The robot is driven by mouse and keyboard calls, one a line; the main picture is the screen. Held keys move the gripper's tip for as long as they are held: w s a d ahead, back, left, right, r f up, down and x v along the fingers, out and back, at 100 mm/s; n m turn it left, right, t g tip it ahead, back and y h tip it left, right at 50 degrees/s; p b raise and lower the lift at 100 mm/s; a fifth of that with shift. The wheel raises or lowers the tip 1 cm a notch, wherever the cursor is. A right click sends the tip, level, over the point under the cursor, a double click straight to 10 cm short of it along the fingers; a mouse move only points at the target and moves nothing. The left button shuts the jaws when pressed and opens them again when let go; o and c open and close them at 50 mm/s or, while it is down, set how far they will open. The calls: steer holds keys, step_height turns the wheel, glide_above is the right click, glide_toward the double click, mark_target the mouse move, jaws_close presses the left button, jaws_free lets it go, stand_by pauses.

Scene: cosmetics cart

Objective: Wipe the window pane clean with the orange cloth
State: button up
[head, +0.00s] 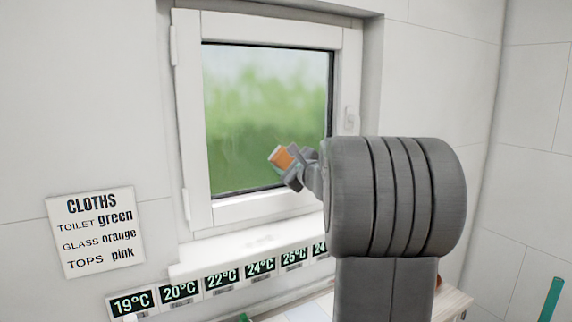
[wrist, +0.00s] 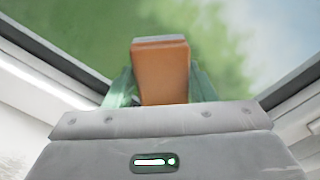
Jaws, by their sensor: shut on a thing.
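The window pane (head: 240,110) sits in a white frame in the head view, with blurred green and pale shapes showing through it and a hazy look. My gripper (head: 288,168) is in front of the pane's lower right part. It is shut on the orange cloth (head: 281,158), a small folded block. In the wrist view the cloth (wrist: 162,72) stands between the two green fingers, with the pane (wrist: 70,40) behind it. I cannot tell whether the cloth touches the glass. My arm hides the lower right corner of the window frame.
A sign (head: 97,231) on the left wall reads toilet green, glass orange, tops pink. The white sill (head: 240,250) lies below the window, with a row of temperature displays (head: 180,291) under it. A window handle (head: 349,118) is on the right frame.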

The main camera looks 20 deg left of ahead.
mark_target(275, 164)
steer(key=shift+s+a+b, duration=0.3)
steer(key=shift+s+a, duration=1.1)
steer(key=shift+s, duration=0.15)
steer(key=b+v, duration=0.1)
steer(key=v, duration=0.7)
steer(key=shift+b, duration=0.35)
steer(key=shift+w, duration=0.1)
